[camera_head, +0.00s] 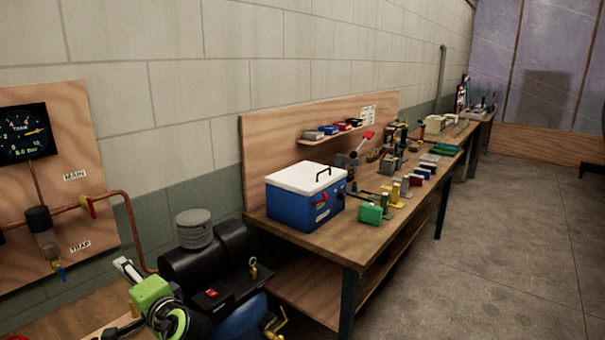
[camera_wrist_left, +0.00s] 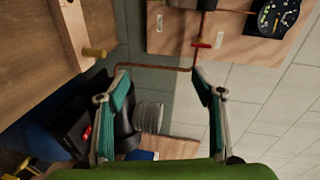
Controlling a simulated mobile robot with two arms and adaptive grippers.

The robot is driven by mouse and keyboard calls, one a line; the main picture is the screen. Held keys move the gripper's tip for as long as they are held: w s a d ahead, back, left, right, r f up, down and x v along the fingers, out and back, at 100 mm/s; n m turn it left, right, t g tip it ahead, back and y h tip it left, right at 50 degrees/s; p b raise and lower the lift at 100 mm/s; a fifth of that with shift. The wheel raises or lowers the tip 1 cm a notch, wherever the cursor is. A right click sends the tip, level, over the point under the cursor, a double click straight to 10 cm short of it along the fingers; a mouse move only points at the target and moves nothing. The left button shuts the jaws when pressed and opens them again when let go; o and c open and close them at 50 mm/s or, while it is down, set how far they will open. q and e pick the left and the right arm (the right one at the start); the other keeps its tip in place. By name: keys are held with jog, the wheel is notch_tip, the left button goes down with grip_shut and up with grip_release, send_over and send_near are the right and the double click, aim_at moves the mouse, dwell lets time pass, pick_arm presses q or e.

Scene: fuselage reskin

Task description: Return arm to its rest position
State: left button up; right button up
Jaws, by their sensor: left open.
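My left gripper (camera_head: 113,298) is at the lower left of the head view, its green body and black joint in front of the black compressor. In the left wrist view its two teal-lined fingers (camera_wrist_left: 160,78) stand wide apart with nothing between them. Past the fingers the wall, the copper pipe and the compressor's grey ribbed cylinder (camera_wrist_left: 149,117) show. The fingers appear clear of these, though the exact distance cannot be told. My right gripper is in neither view.
A wooden panel with a gauge (camera_head: 24,132) and copper pipe (camera_head: 118,193) is on the left wall. A black compressor (camera_head: 205,262) stands beside the workbench (camera_head: 320,243), which carries a blue cooler (camera_head: 300,205) and several small items. The floor (camera_head: 500,250) at right is clear.

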pick_arm(q)
jog(key=s+d+f+n+g+h, duration=0.1)
jog(key=s+d+f+g+h, duration=0.15)
jog(key=s+f, duration=0.7)
jog(key=s+d+f+n+g+h, duration=0.15)
jog(key=s+d+f+h, duration=0.25)
jog(key=s+f, duration=0.5)
jog(key=s+d+f+n+g+h, duration=0.1)
jog(key=s+d+f+h, duration=0.2)
jog(key=s+d, duration=0.45)
jog(key=s+d+f+n+g+h, duration=0.1)
jog(key=s+d+f+g+h, duration=0.2)
jog(key=s, duration=0.8)
notch_tip(320, 180, down, 26)
jog(key=s+d, duration=0.1)
jog(key=s, duration=0.1)
jog(key=s+a+f+g+b, duration=0.1)
jog(key=s+a+f, duration=0.2)
jog(key=s+f, duration=1.4)
jog(key=shift+f, duration=0.3)
